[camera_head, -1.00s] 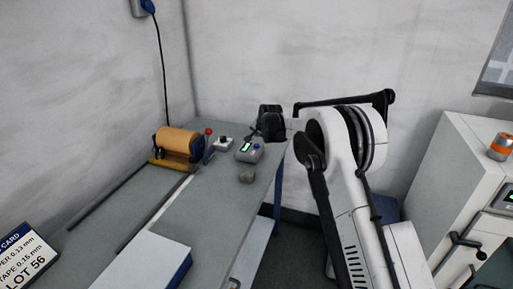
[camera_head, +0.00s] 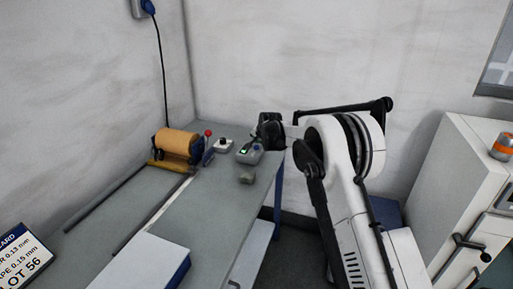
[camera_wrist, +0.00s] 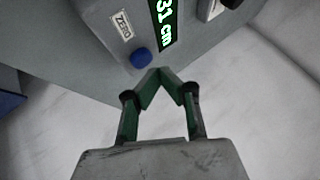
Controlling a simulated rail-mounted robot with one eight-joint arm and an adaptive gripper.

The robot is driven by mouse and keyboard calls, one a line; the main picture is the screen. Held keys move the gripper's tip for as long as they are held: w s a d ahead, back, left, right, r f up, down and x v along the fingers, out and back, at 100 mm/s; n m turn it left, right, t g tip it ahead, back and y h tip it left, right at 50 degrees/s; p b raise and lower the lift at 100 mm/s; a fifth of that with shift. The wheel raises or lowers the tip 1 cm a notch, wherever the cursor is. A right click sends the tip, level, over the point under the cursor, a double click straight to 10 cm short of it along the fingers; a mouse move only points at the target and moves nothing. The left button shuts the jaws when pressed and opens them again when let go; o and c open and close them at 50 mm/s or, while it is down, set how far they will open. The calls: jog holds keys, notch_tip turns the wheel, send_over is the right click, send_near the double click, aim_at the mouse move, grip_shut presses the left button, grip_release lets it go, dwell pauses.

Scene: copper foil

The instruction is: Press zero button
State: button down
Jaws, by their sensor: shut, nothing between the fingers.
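The zero button is a round blue knob (camera_wrist: 141,58) beside a "ZERO" label (camera_wrist: 122,24) on a grey display box. In the wrist view a lit green display (camera_wrist: 164,24) shows on that box. In the head view the box (camera_head: 249,154) sits near the table's far right edge. My gripper (camera_wrist: 154,72) is shut and empty, its green fingertips together. The tips appear just below the blue button in the wrist view; whether they touch it cannot be told. In the head view my gripper (camera_head: 262,142) is above the box and partly covers it.
A small white box with a dark knob (camera_head: 223,145) stands left of the display box. A tan roll (camera_head: 180,143) with a red-knobbed lever is farther left. A small grey lump (camera_head: 247,177) lies in front. The table (camera_head: 205,205) has free room ahead of it.

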aim_at(257, 146)
jog(key=shift+f, duration=0.1)
dwell(0.7)
jog(key=shift+f+b, duration=0.35)
jog(key=shift+b, duration=0.15)
jog(key=shift+f+b, duration=0.45)
jog(key=shift+f, duration=0.05)
dwell(0.7)
jog(key=shift+r, duration=0.95)
jog(key=shift+r, duration=0.15)
jog(key=shift+r+p, duration=0.95)
jog(key=shift+r, duration=1.4)
